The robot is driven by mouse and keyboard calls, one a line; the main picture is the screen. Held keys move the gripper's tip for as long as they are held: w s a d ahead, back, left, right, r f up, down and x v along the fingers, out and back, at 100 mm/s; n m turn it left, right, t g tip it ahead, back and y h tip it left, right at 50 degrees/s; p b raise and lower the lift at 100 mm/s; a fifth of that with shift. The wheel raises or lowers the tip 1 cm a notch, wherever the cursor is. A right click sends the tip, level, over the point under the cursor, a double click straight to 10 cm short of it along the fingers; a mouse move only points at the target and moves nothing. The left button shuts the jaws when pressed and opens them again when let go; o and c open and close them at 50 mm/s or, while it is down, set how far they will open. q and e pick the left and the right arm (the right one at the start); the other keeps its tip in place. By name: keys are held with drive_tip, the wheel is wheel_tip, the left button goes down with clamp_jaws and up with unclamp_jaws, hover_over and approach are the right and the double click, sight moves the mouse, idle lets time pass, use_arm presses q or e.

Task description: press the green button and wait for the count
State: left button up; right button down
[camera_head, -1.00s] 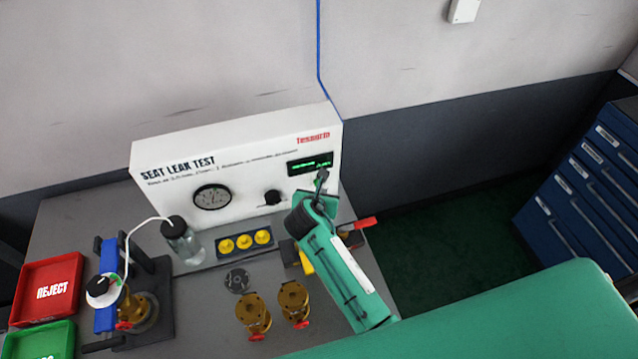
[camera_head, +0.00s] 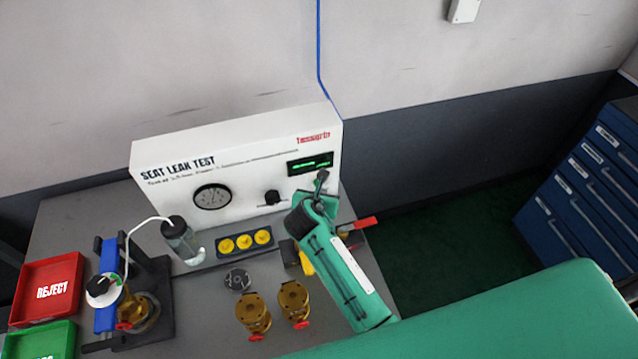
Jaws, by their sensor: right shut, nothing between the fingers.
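The white seat leak test panel (camera_head: 245,188) stands at the back of the grey bench. It carries a round gauge (camera_head: 212,196), a black knob (camera_head: 272,197) and a small dark display (camera_head: 310,164) with lit green characters, too small to read. My right gripper (camera_head: 321,176) is shut and empty, its tips at the panel face just below the display. The green button is not visible; the gripper and arm cover that part of the panel. Whether the tips touch the panel I cannot tell. My left gripper is not in view.
A clamp fixture (camera_head: 160,290) holds a brass valve at left, with a tube to a clear bottle (camera_head: 183,241). Two brass valves (camera_head: 254,313) stand in front of a tray of yellow caps (camera_head: 244,242). Red (camera_head: 48,290) and green (camera_head: 40,342) bins sit at far left.

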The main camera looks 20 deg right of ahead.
idle(0.9)
drive_tip(key=shift+w+p, duration=0.45)
drive_tip(key=shift+p, duration=0.15)
drive_tip(key=shift+w, duration=0.4)
idle(0.6)
drive_tip(key=shift+s+p, duration=0.85)
drive_tip(key=shift+p, duration=0.35)
